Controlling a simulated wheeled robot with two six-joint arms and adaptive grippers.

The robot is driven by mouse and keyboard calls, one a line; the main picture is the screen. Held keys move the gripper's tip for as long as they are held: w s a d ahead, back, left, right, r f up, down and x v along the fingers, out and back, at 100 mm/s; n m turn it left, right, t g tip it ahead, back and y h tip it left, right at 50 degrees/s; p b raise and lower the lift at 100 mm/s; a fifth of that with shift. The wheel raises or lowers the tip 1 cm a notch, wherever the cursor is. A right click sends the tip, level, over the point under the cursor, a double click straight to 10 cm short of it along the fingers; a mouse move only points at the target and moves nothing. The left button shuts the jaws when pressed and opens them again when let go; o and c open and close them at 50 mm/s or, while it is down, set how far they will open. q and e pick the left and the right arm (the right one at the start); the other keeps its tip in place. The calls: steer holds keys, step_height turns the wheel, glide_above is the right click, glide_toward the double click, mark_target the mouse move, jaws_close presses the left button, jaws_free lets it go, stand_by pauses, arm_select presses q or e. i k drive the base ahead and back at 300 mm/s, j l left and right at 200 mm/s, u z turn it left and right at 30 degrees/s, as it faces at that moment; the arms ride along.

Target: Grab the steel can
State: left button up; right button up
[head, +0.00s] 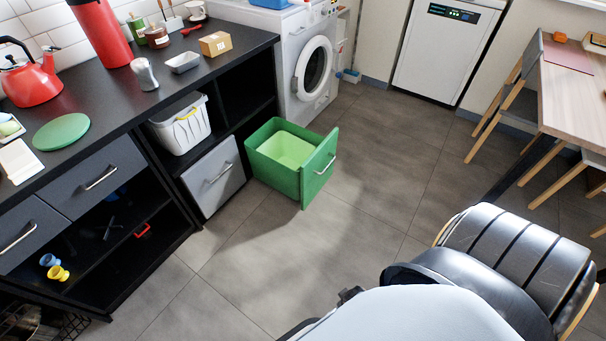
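The steel can (144,74) is a small silvery cylinder. It stands upright on the black counter (110,112) at the upper left of the head view, just below the tall red container (103,34) and to the left of a small pale tray (183,63). Nothing hides it. Neither of my grippers shows in the head view.
A red kettle (30,80) and a green disc (61,132) are left of the can; a tea box (215,44) is right. A green drawer (318,168) stands open over the floor. A dark padded chair (530,248) is lower right. The middle floor (370,170) is clear.

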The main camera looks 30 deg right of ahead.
mark_target(141, 67)
steer(key=i+j, duration=1.45)
steer(key=j, duration=0.3)
